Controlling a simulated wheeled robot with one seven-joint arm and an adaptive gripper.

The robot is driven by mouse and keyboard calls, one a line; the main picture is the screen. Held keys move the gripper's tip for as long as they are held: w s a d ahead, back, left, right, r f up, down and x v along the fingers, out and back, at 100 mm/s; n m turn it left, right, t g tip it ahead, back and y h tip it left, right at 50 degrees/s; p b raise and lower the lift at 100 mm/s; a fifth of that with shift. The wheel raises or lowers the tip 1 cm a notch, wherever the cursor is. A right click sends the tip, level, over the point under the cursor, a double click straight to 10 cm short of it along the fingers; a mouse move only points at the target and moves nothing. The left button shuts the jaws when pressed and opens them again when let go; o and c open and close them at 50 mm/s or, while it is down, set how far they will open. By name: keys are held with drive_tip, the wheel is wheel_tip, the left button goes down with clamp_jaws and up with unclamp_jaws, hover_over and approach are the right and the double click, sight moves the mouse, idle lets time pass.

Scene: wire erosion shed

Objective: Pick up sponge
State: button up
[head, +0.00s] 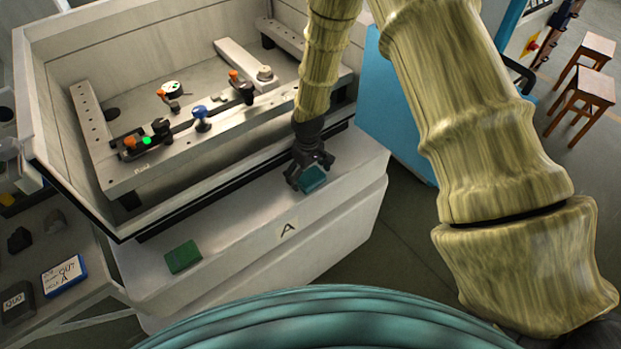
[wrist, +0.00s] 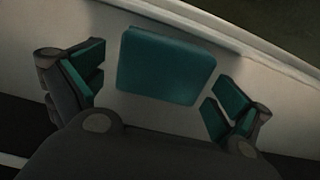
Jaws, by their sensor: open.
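A teal block (head: 314,180), which looks like the sponge, lies on the pale ledge (head: 240,240) in front of the machine tank, right of the letter A. My gripper (head: 308,175) points down over it, open. In the wrist view the teal block (wrist: 165,66) lies ahead, between the lines of the spread fingers of my gripper (wrist: 160,84), with a gap on each side. No contact shows. A second flat green block (head: 183,257) lies on the ledge's left part, well away from my gripper.
The tank (head: 60,130) behind the ledge holds a clamp rail (head: 205,135) with several knobs. A side bench at the left holds dark lumps and a blue-edged box (head: 65,275). Two wooden stools (head: 585,90) stand far right. The ledge between the two blocks is clear.

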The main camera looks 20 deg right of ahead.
sight(309, 176)
drive_tip(key=c, duration=0.9)
drive_tip(key=shift+r, duration=0.15)
drive_tip(key=shift+r+b, duration=0.4)
drive_tip(key=shift+r, duration=0.15)
drive_tip(key=shift+s+r+b, duration=0.3)
drive_tip(key=shift+r, duration=0.2)
drive_tip(key=shift+s+r+b, duration=0.25)
drive_tip(key=shift+r+b, duration=0.05)
drive_tip(key=shift+r, duration=0.2)
drive_tip(key=s+b, duration=0.1)
drive_tip(key=s, duration=0.4)
drive_tip(key=s+a+r+b, duration=0.1)
drive_tip(key=s, duration=0.4)
drive_tip(key=s+a+b, duration=0.1)
drive_tip(key=s, duration=0.4)
drive_tip(key=shift+r, duration=0.3)
